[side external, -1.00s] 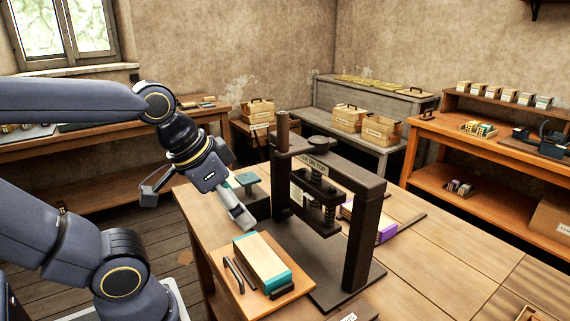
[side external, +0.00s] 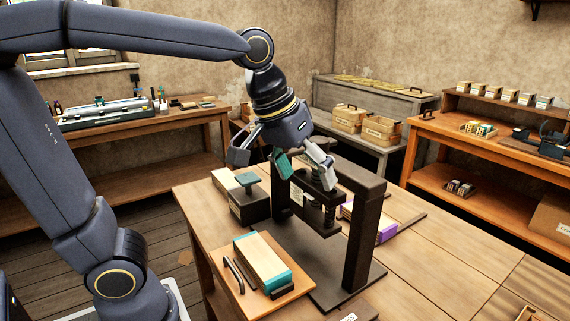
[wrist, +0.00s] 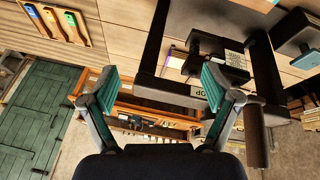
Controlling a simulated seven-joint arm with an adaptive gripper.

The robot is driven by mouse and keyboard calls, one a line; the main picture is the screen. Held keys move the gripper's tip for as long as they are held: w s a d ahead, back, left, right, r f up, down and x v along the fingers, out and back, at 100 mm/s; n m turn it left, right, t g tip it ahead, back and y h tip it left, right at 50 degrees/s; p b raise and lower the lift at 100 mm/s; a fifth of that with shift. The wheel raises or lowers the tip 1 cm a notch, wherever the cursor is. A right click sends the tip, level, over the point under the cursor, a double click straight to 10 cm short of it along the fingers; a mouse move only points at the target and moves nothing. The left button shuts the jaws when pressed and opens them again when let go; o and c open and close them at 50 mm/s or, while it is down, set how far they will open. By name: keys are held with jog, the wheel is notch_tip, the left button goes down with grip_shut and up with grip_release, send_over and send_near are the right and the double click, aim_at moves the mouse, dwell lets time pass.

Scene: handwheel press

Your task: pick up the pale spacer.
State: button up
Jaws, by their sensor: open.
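A pale block with teal ends (side external: 262,258) lies on a small wooden board at the front of the table. Another pale block (side external: 226,179) lies farther back, partly behind a dark block with a teal top. I cannot tell for sure which of these is the pale spacer.
The press's uprights and crossbar stand close under my gripper. The dark block with a teal top (side external: 250,204) sits left of the press. Purple-edged pieces (side external: 386,233) lie behind it at right. The table's right side is mostly clear.

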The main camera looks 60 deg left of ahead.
jog(key=w+d+f+m+g, duration=0.1)
jog(key=w+d+f+g, duration=0.1)
jog(key=w+d+f, duration=0.4)
jog(key=w+d+f+m+g, duration=0.1)
jog(key=w+d+f+g, duration=0.1)
jog(key=d+f, duration=0.5)
jog(key=shift+m+g+y, duration=0.3)
jog(key=shift+m+y, duration=0.1)
jog(key=shift+m, duration=0.1)
jog(key=d+f, duration=0.2)
jog(key=f, duration=0.2)
jog(key=s+d+f, duration=0.1)
jog(key=f, duration=0.4)
jog(key=s+d+f, duration=0.1)
jog(key=d+f, duration=0.1)
jog(key=f, duration=0.2)
jog(key=shift+s+d+f, duration=0.15)
jog(key=shift+d+f, duration=0.05)
jog(key=shift+d, duration=0.15)
jog(key=shift+w+a+f, duration=0.1)
jog(key=shift+f, duration=1.5)
jog(key=shift+w+a+f, duration=0.1)
jog(key=shift+f, duration=1.45)
jog(key=shift+c, duration=0.2)
jog(key=c, duration=1.3)
jog(key=shift+o, duration=0.2)
